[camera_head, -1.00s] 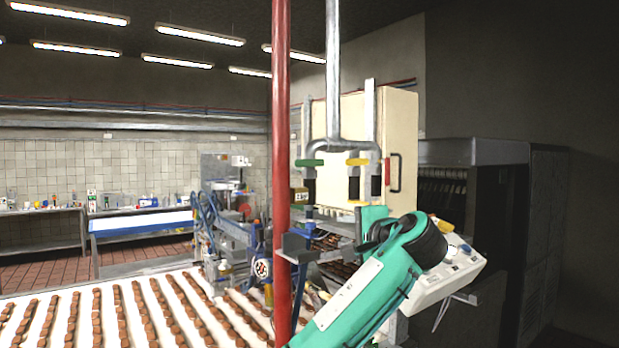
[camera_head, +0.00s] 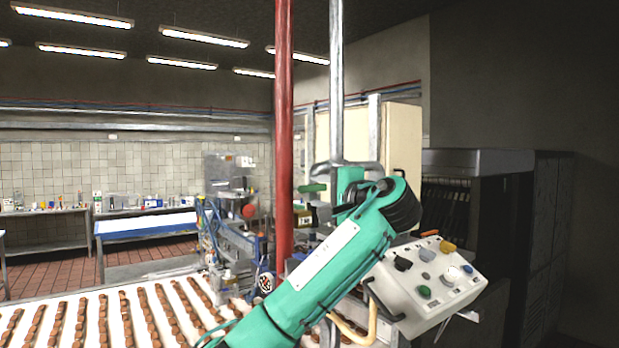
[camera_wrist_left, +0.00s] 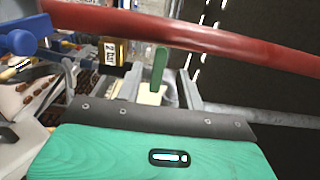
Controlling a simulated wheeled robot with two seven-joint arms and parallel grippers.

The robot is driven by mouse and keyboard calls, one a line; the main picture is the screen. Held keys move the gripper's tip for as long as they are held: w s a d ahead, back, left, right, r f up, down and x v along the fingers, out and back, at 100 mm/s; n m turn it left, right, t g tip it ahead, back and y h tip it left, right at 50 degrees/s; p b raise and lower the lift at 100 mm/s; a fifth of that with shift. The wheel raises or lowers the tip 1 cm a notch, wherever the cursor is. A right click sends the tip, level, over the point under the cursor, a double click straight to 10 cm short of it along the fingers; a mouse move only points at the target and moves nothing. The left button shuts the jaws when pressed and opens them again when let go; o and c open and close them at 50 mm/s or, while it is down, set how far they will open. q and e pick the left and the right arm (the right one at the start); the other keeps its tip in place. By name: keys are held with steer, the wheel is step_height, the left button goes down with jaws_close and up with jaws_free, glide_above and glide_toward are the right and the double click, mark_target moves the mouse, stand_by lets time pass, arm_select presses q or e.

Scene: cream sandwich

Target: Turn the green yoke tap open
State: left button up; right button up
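The green yoke tap handle (camera_head: 312,188) sticks out to the left from the grey pipe yoke (camera_head: 322,168) in the head view. In the left wrist view the green handle (camera_wrist_left: 160,68) stands upright in the picture, in line with the gap between my fingers. My left gripper (camera_wrist_left: 148,75) is open, one grey finger on each side of that gap. In the head view its teal body (camera_head: 349,190) is just right of the green handle and covers the yoke's other tap. I cannot tell whether the fingers touch the handle. My right gripper is out of view.
A red vertical pole (camera_head: 284,120) stands left of the tap and crosses the top of the wrist view (camera_wrist_left: 200,32). A control box with coloured buttons (camera_head: 428,284) is at lower right. A conveyor with rows of brown pieces (camera_head: 110,318) lies at lower left.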

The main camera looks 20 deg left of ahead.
mark_target(307, 190)
arm_select(q)
steer(key=p+x, duration=0.1)
steer(key=x, duration=0.2)
steer(key=shift+w+a+r+p, duration=0.1)
steer(key=shift+w+a+p, duration=0.1)
steer(key=shift+p, duration=0.15)
steer(key=shift+w+a, duration=0.3)
steer(key=shift+a, duration=0.1)
steer(key=shift+d, duration=0.1)
jaws_close()
